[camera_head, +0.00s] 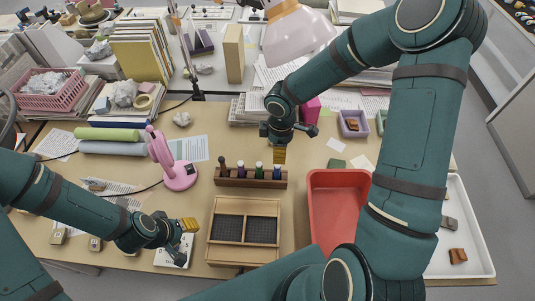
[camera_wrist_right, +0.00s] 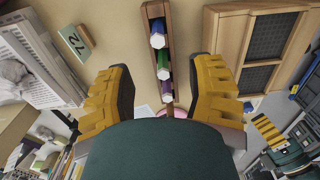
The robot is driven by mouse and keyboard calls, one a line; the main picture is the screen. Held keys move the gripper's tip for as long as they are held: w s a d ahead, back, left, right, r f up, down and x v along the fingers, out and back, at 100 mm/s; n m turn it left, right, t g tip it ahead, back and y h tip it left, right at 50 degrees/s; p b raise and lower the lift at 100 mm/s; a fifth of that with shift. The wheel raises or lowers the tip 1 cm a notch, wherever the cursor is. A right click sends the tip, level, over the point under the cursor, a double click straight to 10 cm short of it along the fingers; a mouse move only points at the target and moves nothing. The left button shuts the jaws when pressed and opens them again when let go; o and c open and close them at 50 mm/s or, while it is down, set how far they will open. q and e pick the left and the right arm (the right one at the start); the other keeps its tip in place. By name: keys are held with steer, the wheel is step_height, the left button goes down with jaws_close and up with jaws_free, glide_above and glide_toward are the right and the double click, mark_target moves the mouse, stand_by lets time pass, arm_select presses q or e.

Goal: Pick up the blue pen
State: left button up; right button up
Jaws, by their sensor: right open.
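The blue pen (camera_head: 277,171) stands upright at the right end of a wooden pen rack (camera_head: 236,183), beside a green pen (camera_head: 259,170), a purple pen (camera_head: 241,168) and a dark one (camera_head: 223,165). In the right wrist view the blue pen (camera_wrist_right: 157,34) is farthest up the rack, with the green and purple ones below it. My right gripper (camera_head: 279,156) is open and empty, just behind and above the blue pen's end of the rack. Its yellow fingers (camera_wrist_right: 164,78) stand apart on either side of the pen row. My left gripper (camera_head: 189,225) is over the table's left part; its jaw gap is unclear.
A wooden tray with two dark compartments (camera_head: 245,261) lies in front of the rack. A red bin (camera_head: 337,205) stands to its right, with a white tray (camera_head: 482,250) beyond. A pink lamp (camera_head: 180,178) stands left of the rack. Books and papers crowd the back.

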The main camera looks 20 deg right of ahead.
mark_target(278, 171)
steer(key=shift+w, duration=0.2)
steer(key=f, duration=0.4)
steer(key=f+b, duration=0.1)
steer(key=f, duration=0.2)
steer(key=shift+s+f, duration=0.2)
steer(key=shift+f, duration=0.15)
steer(key=shift+w+d+f+b, duration=0.1)
steer(key=shift+f+b, duration=0.2)
steer(key=shift+f, duration=1.2)
steer(key=shift+w+d+f+b, duration=0.1)
steer(key=shift+f+b, duration=0.15)
steer(key=shift+f, duration=1.2)
steer(key=shift+s, duration=0.1)
jaws_close()
